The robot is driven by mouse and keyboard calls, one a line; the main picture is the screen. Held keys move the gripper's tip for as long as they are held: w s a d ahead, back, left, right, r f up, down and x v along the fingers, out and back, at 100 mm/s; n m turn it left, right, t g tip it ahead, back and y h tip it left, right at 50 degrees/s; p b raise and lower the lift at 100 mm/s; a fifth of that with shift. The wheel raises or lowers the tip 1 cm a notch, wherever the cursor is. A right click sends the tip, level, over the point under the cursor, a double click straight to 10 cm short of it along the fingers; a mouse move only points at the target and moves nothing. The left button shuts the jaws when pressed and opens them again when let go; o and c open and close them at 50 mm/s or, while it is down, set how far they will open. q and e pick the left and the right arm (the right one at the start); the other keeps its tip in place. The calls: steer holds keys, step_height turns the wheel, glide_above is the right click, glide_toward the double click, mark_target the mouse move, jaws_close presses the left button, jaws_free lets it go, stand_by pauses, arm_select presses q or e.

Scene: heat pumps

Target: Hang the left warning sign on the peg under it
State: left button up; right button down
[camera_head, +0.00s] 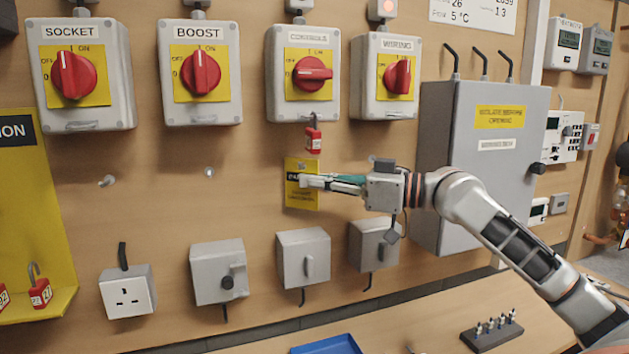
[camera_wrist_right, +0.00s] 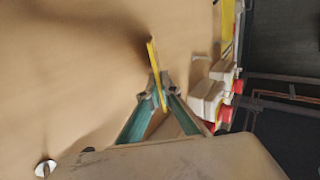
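A yellow warning sign (camera_head: 301,196) with a black band stands upright in front of the wooden wall board, below the CONTROLS switch. My right gripper (camera_head: 310,181) reaches in from the right, with its fingers at the sign's upper part. In the right wrist view the sign (camera_wrist_right: 154,62) is seen edge-on as a thin yellow strip between the closed fingertips (camera_wrist_right: 158,88). One peg (camera_head: 107,181) sticks out under the SOCKET switch and another (camera_head: 210,172) under the BOOST switch. Any peg behind the sign is hidden. My left gripper is not in view.
A red padlock (camera_head: 313,140) hangs from the CONTROLS switch (camera_head: 303,75), just above the sign. Grey boxes (camera_head: 303,256) line the wall below it. A grey cabinet (camera_head: 480,160) stands behind my right arm. The wall around the two visible pegs is clear.

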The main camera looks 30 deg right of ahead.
steer(key=shift+f, duration=0.3)
stand_by(0.5)
steer(key=c, duration=2.2)
jaws_free()
steer(key=v, duration=1.2)
